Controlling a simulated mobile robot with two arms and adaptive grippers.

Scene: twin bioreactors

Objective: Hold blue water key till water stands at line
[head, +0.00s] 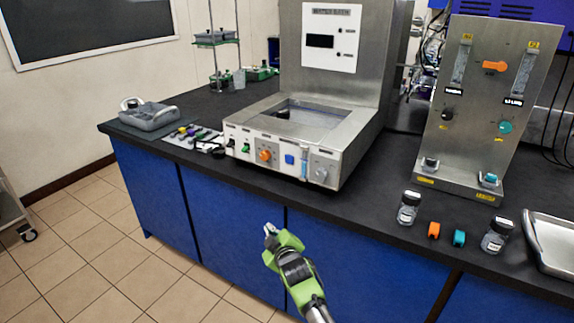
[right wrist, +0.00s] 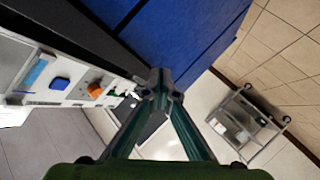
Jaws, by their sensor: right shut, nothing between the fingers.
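The blue water key (head: 289,160) is a square button on the front panel of the steel water bath (head: 360,125). It also shows at the left in the right wrist view (right wrist: 60,83). Right of it stands a pale blue level tube (head: 304,163); its water height and any line are too small to read. My right gripper (head: 270,229), green and dark, is shut and empty in front of the blue cabinets, below and apart from the key. In the right wrist view its fingertips (right wrist: 164,88) meet, with the panel to their left. My left gripper is not in view.
An orange knob (head: 265,155) and a green switch (head: 245,148) sit left of the key, a grey knob (head: 321,174) right. A steel flow panel (head: 480,130), jars and a metal tray (head: 555,240) stand at right. The floor before the bench is clear.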

